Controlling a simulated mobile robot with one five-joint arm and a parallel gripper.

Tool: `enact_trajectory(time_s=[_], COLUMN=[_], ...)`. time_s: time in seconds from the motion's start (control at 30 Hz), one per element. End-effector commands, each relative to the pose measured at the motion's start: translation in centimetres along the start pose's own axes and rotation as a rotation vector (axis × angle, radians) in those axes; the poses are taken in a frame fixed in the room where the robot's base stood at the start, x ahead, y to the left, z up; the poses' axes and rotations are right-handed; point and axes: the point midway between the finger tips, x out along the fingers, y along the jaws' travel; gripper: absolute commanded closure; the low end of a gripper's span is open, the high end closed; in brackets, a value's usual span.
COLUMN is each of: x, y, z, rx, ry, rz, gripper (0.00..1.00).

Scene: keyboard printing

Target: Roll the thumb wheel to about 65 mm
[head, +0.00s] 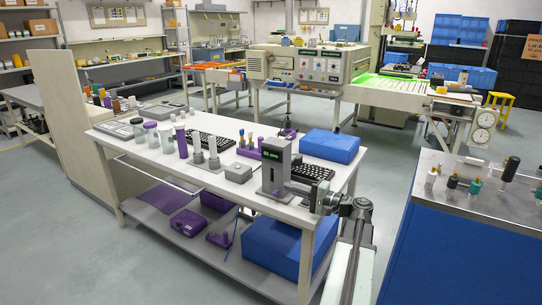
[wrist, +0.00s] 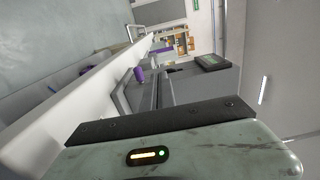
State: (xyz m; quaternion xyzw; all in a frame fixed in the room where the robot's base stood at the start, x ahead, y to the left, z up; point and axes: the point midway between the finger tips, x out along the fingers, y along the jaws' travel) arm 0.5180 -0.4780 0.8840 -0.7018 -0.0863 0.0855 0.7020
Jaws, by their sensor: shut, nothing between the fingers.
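A grey upright gauge (head: 274,168) with a lit green readout stands at the front right of the white workbench (head: 215,175). The readout's digits are too small to read. My gripper (head: 322,197) is just right of the gauge, at the bench's right edge, shut and empty. In the wrist view the picture is tilted; my gripper's pale green housing fills the bottom, and the grey gauge with its dark display (wrist: 212,62) stands beyond it. I cannot clearly make out the thumb wheel; a small purple piece (head: 280,192) shows low on the gauge.
A black keyboard (head: 311,171) lies behind the gauge, and a blue box (head: 330,146) stands at the back right. Purple and grey cylinders (head: 181,141) stand on the left. A blue cabinet (head: 440,240) is at the right, across a floor gap.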

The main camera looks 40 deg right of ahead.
Motion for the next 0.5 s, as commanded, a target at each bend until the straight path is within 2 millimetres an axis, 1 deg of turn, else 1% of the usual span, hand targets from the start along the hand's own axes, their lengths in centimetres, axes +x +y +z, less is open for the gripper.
enact_trajectory(time_s=[0.3, 0.5], x=[4.5, 6.2], y=[0.0, 0.0], z=[0.0, 0.0], rx=[0.0, 0.0], ry=[-0.003, -0.002], rz=[0.001, 0.001], gripper=[1.0, 1.0])
